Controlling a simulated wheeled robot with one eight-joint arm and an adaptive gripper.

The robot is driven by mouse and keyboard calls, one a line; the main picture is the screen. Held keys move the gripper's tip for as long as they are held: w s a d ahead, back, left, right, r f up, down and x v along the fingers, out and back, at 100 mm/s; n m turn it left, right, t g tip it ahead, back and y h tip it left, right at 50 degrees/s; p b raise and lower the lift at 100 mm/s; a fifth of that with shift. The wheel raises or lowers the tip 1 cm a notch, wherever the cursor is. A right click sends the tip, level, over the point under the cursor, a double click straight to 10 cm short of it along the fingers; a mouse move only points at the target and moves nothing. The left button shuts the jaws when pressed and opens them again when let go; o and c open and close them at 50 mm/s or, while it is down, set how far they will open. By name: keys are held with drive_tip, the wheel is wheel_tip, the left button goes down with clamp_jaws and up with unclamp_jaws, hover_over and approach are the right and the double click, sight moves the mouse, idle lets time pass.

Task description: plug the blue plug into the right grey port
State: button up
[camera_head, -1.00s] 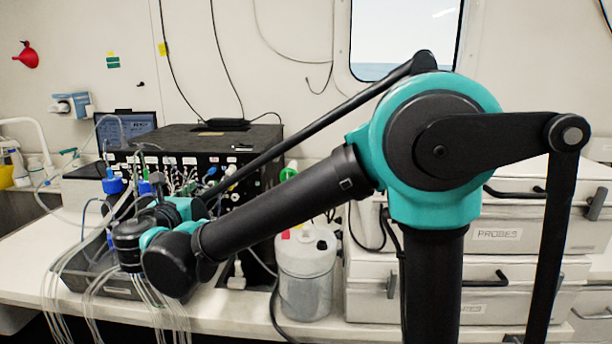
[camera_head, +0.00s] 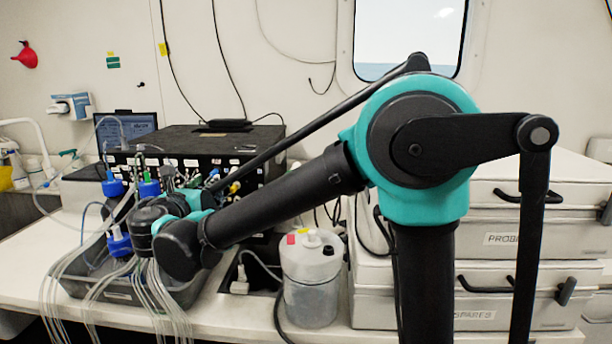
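My arm reaches left across the bench, and its wrist (camera_head: 180,245) is in front of the black instrument box (camera_head: 185,138). My gripper is hidden or merges with the dark wrist parts, so its fingers and anything in them cannot be made out. The box's front has labels and a row of small connectors, including a yellow one (camera_head: 234,187). My forearm and wrist cover part of this front. I cannot pick out the blue plug or the right grey port at this size.
Blue-capped bottles (camera_head: 119,243) with clear tubes stand in a dark tray (camera_head: 95,283) beside my wrist. A white canister (camera_head: 311,290) stands below my forearm. Stacked grey cases (camera_head: 500,272) are at right. A laptop (camera_head: 127,128) is behind the box.

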sight(211, 175)
drive_tip(key=shift+w+d, duration=0.2)
drive_tip(key=shift+w, duration=2.1)
clamp_jaws()
drive_tip(key=s, duration=0.6)
drive_tip(key=shift+a, duration=0.25)
idle(0.4)
idle(0.5)
